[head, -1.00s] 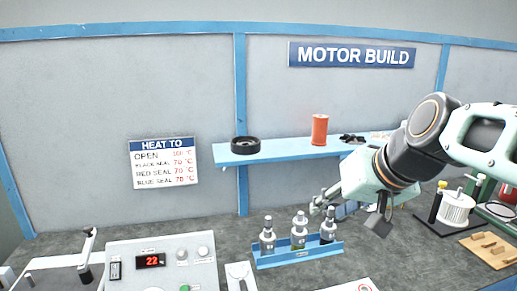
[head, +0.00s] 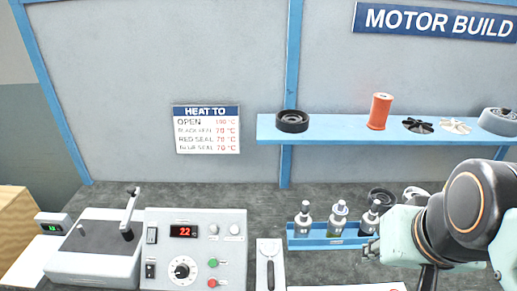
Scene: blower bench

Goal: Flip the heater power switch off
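The grey heater control box (head: 215,255) stands on the bench at lower centre-left in the head view. Its red display (head: 183,231) reads 22. I cannot tell which is the heater power switch or how either is set.
A blue rack (head: 318,242) holds three metal tools between box and gripper. A grey device with a lever (head: 130,218) stands left of the box. A white plate with a handle (head: 270,268) lies to its right. A blue shelf (head: 340,135) runs above.

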